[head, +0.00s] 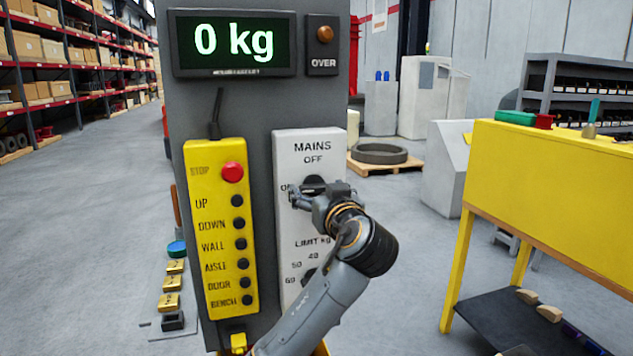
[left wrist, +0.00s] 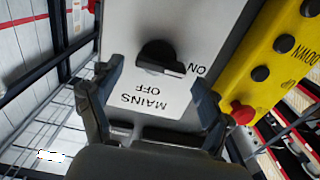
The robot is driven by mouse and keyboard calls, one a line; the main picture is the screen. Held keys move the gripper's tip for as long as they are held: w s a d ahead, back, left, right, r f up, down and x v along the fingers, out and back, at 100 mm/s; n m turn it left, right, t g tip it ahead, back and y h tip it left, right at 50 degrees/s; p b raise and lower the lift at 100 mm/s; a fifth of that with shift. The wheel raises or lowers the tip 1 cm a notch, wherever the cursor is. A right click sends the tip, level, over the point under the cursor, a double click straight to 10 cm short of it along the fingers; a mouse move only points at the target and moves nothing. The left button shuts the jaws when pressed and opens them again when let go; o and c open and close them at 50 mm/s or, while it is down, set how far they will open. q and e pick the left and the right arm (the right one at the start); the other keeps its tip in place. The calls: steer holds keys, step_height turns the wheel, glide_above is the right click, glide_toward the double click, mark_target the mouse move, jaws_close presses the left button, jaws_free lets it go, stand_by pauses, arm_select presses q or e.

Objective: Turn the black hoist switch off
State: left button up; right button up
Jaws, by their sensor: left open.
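The black hoist switch (head: 314,183) is a round knob on the white MAINS panel (head: 290,235), partly hidden by my left gripper in the head view. In the left wrist view the switch (left wrist: 158,54) shows whole, and its white-marked handle points at ON. OFF is printed on the panel beside it. My left gripper (head: 298,197) is open in front of the panel. In the left wrist view its two fingers (left wrist: 157,78) stand apart, one to each side of the switch; I see no contact with the knob. My right gripper is not in view.
A yellow pendant (head: 221,285) with a red STOP button (head: 232,172) hangs left of the panel. Above is a display (head: 236,42) reading 0 kg. The limit dial below is partly covered by my arm. A yellow bench (head: 550,180) stands at right.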

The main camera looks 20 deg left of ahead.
arm_select(q)
steer(key=shift+w+a, duration=0.4)
steer(key=shift+w, duration=0.2)
steer(key=c, duration=1.2)
steer(key=shift+o, duration=0.2)
